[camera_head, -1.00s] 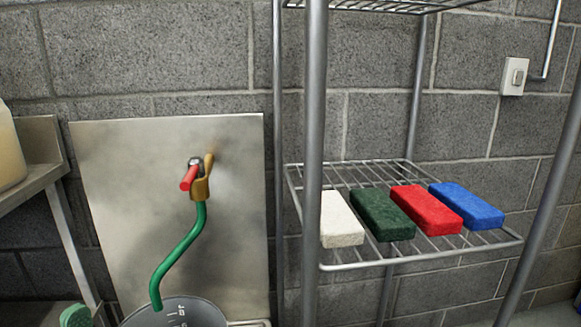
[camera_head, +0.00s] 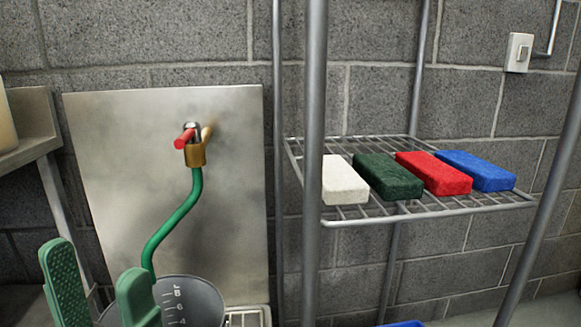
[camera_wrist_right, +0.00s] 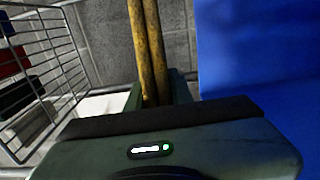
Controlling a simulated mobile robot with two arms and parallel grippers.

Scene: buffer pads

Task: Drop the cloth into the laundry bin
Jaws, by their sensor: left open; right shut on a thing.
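My left gripper (camera_head: 95,265) is low at the left in the head view, its green fingers apart with nothing between them. It is in front of a grey bucket (camera_head: 195,292) with measuring marks. My right gripper (camera_wrist_right: 155,100) shows only in the right wrist view. It is shut on a yellow-brown, rod-like thing (camera_wrist_right: 150,45) with dark marks, rising from between its fingers; its far end is out of frame. I make out no cloth. A large plain blue surface (camera_wrist_right: 260,60) fills the right of that view; I cannot tell whether it is the laundry bin.
A wire shelf (camera_head: 430,213) holds white (camera_head: 345,180), green (camera_head: 388,177), red (camera_head: 433,173) and blue (camera_head: 475,170) pads. A green hose (camera_head: 180,215) hangs from a tap (camera_head: 194,148) into the bucket. A blue edge (camera_head: 405,324) shows at the bottom.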

